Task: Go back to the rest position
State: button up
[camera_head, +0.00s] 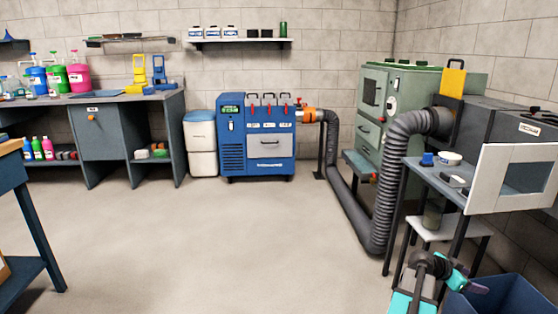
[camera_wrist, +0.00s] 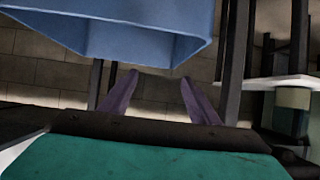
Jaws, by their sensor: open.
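My gripper (camera_head: 476,284) shows at the lower right of the head view, just in front of the blue bin and low by the legs of the side bench. In the wrist view my gripper (camera_wrist: 158,80) has its two purple fingers spread apart with nothing between them. The blue bin (camera_head: 508,298) also fills the top of the wrist view (camera_wrist: 110,32), close beyond the fingers. I cannot tell whether the fingers touch it.
The side bench (camera_head: 440,180) holds a white bowl (camera_head: 449,158) and a grey box with an open white-framed front (camera_head: 512,180). A low white stool (camera_head: 448,227) stands beneath. A ribbed black duct (camera_head: 388,190) reaches the floor. The middle floor (camera_head: 200,250) is clear.

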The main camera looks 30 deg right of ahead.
jog(key=w+a+n+t+p, duration=0.2)
jog(key=w+a+p, duration=0.3)
jog(key=w, duration=0.7)
jog(key=w+a+f+n+t+y+p, duration=0.1)
jog(key=w+a+f+n+p, duration=0.2)
jog(key=w+a, duration=0.45)
jog(key=w+a+f+n+t+y+p, duration=0.15)
jog(key=w+a+p, duration=0.35)
jog(key=a, duration=0.6)
jog(key=w+a+f+n+t+y+p, duration=0.15)
jog(key=w+a+f+p, duration=0.35)
jog(key=a, duration=0.5)
jog(key=s+a+f+n+g+y+p, duration=0.1)
jog(key=s+a+n+p, duration=0.15)
jog(key=a, duration=0.85)
jog(key=s+a+f+n+g+y+p, duration=0.1)
jog(key=a+f+n+p, duration=0.2)
jog(key=a, duration=0.8)
jog(key=s+a+n+g+y+p, duration=0.3)
jog(key=s+a+n, duration=0.6)
jog(key=s+a, duration=0.7)
jog(key=a+r+y+p, duration=0.1)
jog(key=a+y+p, duration=0.1)
jog(key=a, duration=0.1)
jog(key=shift+n+g, duration=0.35)
jog(key=shift+g, duration=0.05)
